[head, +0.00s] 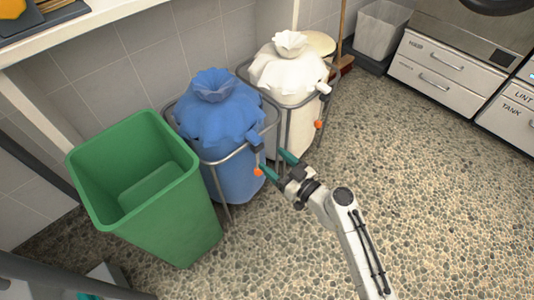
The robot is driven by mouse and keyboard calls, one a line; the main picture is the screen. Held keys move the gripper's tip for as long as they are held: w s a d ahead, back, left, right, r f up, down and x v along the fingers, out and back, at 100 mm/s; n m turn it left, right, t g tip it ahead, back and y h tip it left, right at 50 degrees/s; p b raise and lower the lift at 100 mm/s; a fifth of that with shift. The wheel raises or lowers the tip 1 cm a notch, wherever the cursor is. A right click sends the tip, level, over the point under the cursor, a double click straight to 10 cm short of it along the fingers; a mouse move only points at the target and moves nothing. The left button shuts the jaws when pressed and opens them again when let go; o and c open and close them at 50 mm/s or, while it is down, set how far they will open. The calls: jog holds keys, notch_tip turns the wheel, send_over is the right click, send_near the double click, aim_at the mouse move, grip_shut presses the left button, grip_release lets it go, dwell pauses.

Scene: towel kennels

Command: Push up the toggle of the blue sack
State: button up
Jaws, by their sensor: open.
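The blue sack (236,178) hangs in a grey metal frame stand, its top gathered into a ruffled neck (214,85). A small dark blue toggle (254,139) sits at the sack's right side, by the frame rail. A short cord runs down from it to an orange end piece (258,172). My gripper (273,160) is open, with teal fingers pointing left at the sack. Its fingertips are below and just right of the toggle, close to the cord and the orange piece. I cannot tell whether the fingers touch the cord or straddle it.
A white sack (285,77) with a white toggle (323,87) and orange end (319,124) stands behind right. An empty green bin (170,225) stands front left. Drawers (445,71) stand at the back right. The pebbled floor (430,190) on the right is clear.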

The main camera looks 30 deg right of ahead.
jog(key=shift+v, duration=1.4)
